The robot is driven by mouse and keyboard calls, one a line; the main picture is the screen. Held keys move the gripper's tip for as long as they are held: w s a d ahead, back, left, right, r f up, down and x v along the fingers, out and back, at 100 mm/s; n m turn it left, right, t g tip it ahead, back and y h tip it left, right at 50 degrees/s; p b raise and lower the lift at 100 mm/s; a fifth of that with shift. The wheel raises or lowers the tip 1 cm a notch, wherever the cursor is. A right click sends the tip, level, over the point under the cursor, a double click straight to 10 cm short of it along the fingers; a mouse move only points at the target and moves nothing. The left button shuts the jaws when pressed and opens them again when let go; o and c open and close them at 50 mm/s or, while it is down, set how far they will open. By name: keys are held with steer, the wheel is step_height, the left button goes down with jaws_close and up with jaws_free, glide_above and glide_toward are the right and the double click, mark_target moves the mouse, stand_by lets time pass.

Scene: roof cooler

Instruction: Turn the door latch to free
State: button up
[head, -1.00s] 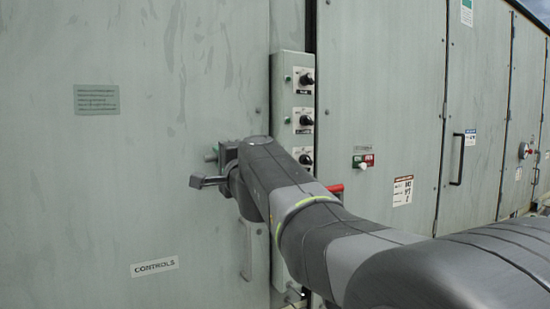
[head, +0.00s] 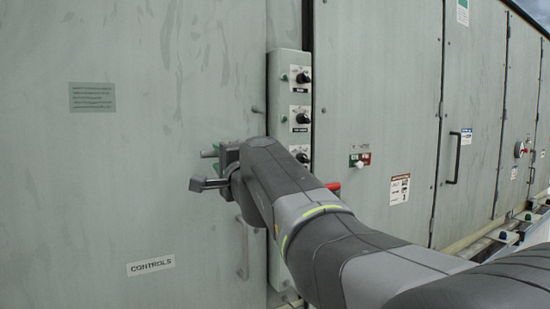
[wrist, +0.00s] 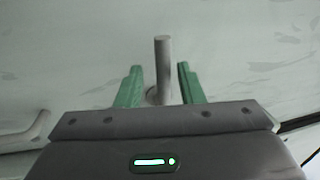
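The door latch (wrist: 162,62) is a pale grey bar on a round base on the grey-green door. In the wrist view it stands upright between the two green fingers of my gripper (wrist: 159,67). My gripper is open, with a visible gap on each side of the bar. I cannot tell how deep the bar is between the fingers. In the head view my gripper (head: 226,158) is close to the door (head: 150,60) and hides most of the latch. Only a small grey stub shows left of it.
A pull handle (head: 243,250) is below my gripper and also shows in the wrist view (wrist: 28,132). A control box (head: 290,65) with several black knobs stands right of the door edge. A red and green switch (head: 360,159) is on the panel beyond.

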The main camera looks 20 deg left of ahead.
steer(key=b+v, duration=0.1)
steer(key=v, duration=1)
steer(key=shift+s+d, duration=0.15)
steer(key=shift+d, duration=0.05)
steer(key=shift+a, duration=0.1)
steer(key=p+x, duration=0.1)
steer(key=x, duration=1.2)
steer(key=shift+w+a+p, duration=0.25)
steer(key=shift+p, duration=0.1)
steer(key=shift+w+a+r, duration=0.1)
steer(key=shift+a, duration=0.05)
steer(key=shift+f+n, duration=0.3)
steer(key=shift+f, duration=0.05)
steer(key=shift+d+n+b, duration=0.25)
steer(key=shift+n+b, duration=0.05)
stand_by(1.2)
steer(key=shift+f, duration=0.1)
